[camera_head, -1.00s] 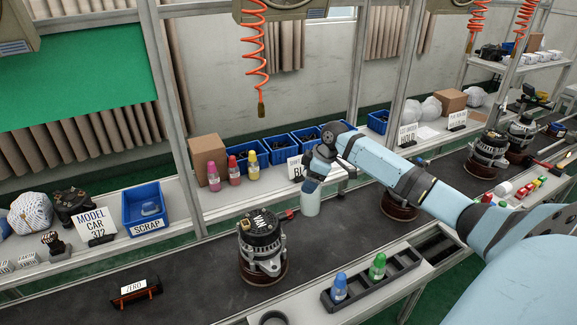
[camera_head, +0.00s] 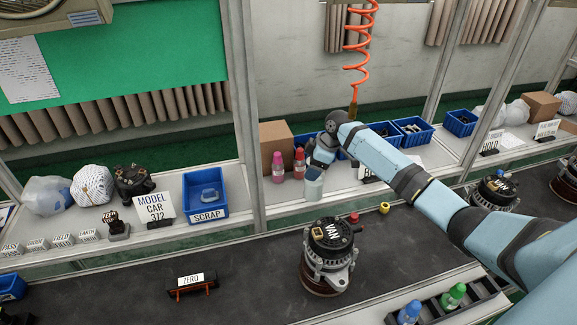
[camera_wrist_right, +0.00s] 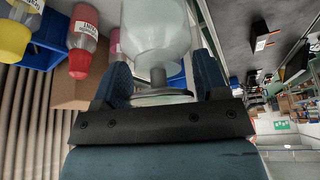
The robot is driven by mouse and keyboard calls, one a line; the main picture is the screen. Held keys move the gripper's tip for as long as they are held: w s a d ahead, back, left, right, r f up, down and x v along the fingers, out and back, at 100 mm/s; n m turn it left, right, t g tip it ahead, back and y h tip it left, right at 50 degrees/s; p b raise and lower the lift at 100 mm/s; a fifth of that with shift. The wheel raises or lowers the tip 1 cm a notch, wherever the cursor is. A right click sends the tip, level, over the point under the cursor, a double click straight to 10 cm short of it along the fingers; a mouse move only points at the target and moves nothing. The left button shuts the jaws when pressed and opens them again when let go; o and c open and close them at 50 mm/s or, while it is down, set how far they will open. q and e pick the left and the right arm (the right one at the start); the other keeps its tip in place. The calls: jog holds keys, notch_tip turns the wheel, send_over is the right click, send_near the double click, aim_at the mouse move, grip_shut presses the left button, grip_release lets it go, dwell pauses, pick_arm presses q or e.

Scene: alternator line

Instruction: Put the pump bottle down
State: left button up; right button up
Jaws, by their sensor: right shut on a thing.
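The pump bottle (camera_head: 313,188) is a pale, translucent bottle. A pink bottle (camera_head: 278,168) and a red bottle (camera_head: 299,163) stand just behind. My left gripper is not in view.
A cardboard box (camera_head: 275,137) and blue bins (camera_head: 411,131) stand behind the bottles. The SCRAP bin (camera_head: 206,195) is to the left, past a metal post (camera_head: 246,120). Shelf room between post and pink bottle looks clear. A small yellow part (camera_head: 384,208) lies on the belt.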

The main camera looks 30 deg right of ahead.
jog(key=w+a+f+p, duration=0.3)
jog(key=w+a, duration=0.3)
jog(key=a, duration=0.2)
jog(key=shift+w+a+f, duration=0.3)
jog(key=shift+w, duration=0.05)
jog(key=o, duration=1.5)
jog(key=shift+f, duration=0.1)
jog(key=b+v, duration=0.2)
jog(key=v, duration=1)
